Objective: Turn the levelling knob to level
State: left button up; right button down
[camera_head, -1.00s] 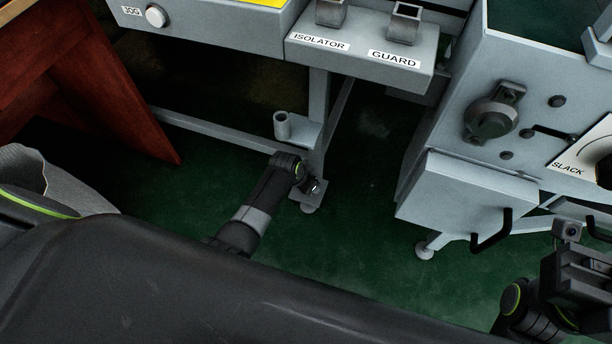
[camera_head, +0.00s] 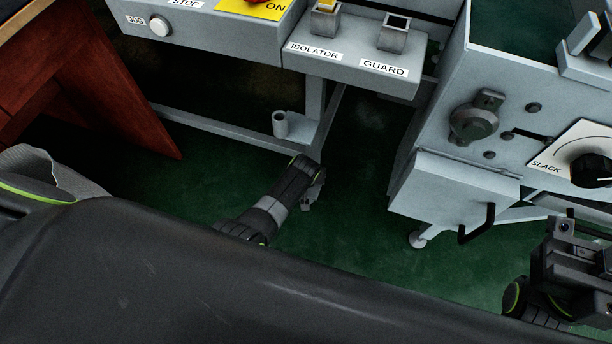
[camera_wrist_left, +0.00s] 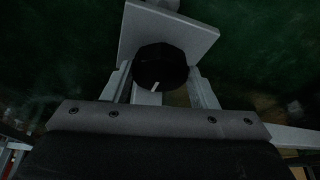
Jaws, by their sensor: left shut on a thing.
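The levelling knob (camera_wrist_left: 161,62) is black and faceted, with a white pointer mark on its near face, seen left of straight down in the left wrist view. It sits in front of a pale grey plate (camera_wrist_left: 196,38). My left gripper (camera_wrist_left: 160,80) has one finger on each side of the knob and is shut on it. In the head view my left forearm reaches down to the foot of the console leg and hides the knob and most of the gripper. My right gripper (camera_head: 585,250) is at the right edge, partly cut off; its jaws are unclear.
The console leg (camera_head: 315,100) carries a small bracket with a grey cup (camera_head: 281,124). Above is the ISOLATOR and GUARD shelf (camera_head: 350,72). A grey cabinet (camera_head: 455,195) with a black handle stands right. A wooden table (camera_head: 90,95) stands left. Green floor between is clear.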

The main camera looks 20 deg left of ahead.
dwell(0.4)
pick_arm(q)
jog(key=o, duration=1)
